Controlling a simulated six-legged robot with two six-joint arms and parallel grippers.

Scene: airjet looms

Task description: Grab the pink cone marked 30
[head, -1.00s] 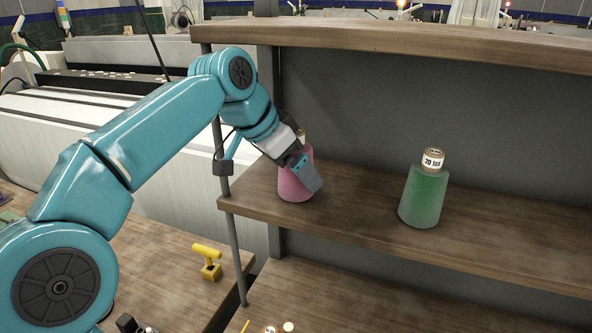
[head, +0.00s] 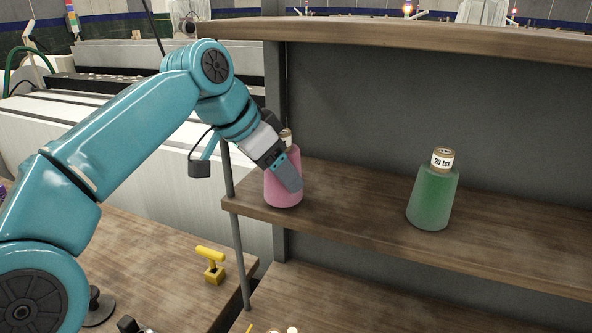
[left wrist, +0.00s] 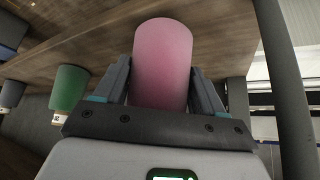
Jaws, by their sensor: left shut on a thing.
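The pink cone (head: 280,192) stands upright at the left end of the wooden shelf in the head view. My left gripper (head: 290,182) reaches it from the upper left and covers part of its body. In the left wrist view the pink cone (left wrist: 162,62) sits between the two fingers of my left gripper (left wrist: 160,88), which are shut on it. The label on its top is mostly hidden by the gripper, so its number cannot be read. My right gripper is not in view.
A green cone (head: 433,198) marked 20 tex stands to the right on the same shelf (head: 350,205); it also shows in the left wrist view (left wrist: 69,88). A thin grey post (head: 228,170) stands close left of the pink cone. An upper shelf (head: 400,40) runs overhead.

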